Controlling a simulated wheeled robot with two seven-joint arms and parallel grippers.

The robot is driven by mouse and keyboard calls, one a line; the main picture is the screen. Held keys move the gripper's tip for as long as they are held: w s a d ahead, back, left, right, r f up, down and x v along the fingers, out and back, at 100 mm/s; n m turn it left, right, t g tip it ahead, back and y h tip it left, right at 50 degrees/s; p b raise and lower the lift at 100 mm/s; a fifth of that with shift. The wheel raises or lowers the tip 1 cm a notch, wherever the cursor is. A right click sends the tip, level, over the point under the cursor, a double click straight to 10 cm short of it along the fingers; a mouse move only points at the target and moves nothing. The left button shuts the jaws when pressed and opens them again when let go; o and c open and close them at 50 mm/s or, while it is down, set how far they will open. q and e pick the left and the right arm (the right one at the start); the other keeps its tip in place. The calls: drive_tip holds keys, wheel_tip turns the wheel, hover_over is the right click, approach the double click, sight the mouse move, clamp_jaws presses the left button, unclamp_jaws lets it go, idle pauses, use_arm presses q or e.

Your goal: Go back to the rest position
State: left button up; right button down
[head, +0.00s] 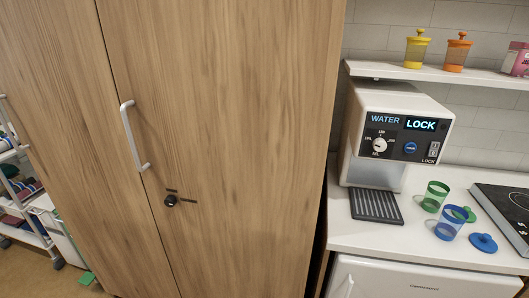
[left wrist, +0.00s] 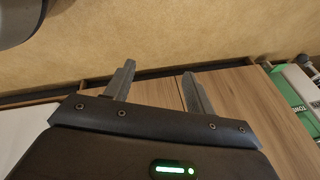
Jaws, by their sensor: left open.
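My left gripper (left wrist: 158,84) shows in the left wrist view with its two fingers spread apart and nothing between them. Beyond the fingers are a wood panel (left wrist: 150,92) and a tan surface (left wrist: 150,40). Neither of my grippers shows in the head view. My right gripper is in neither view.
A tall wooden cabinet (head: 230,120) with a white handle (head: 132,135) fills the middle of the head view. Right of it, a counter (head: 350,235) holds a water dispenser (head: 395,130), a green cup (head: 434,197) and a blue cup (head: 451,224). A shelving cart (head: 20,155) stands at left.

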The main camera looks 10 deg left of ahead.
use_arm(q)
drive_tip(key=s+d+f+g+h, duration=0.1)
drive_tip(key=s+d+f, duration=0.1)
drive_tip(key=s+d, duration=0.4)
drive_tip(key=s+d+f+g, duration=0.2)
drive_tip(key=s+d, duration=0.4)
drive_tip(key=d, duration=0.3)
drive_tip(key=shift+f+n+h, duration=0.3)
drive_tip(key=shift+f+h, duration=0.1)
drive_tip(key=shift+f, duration=0.45)
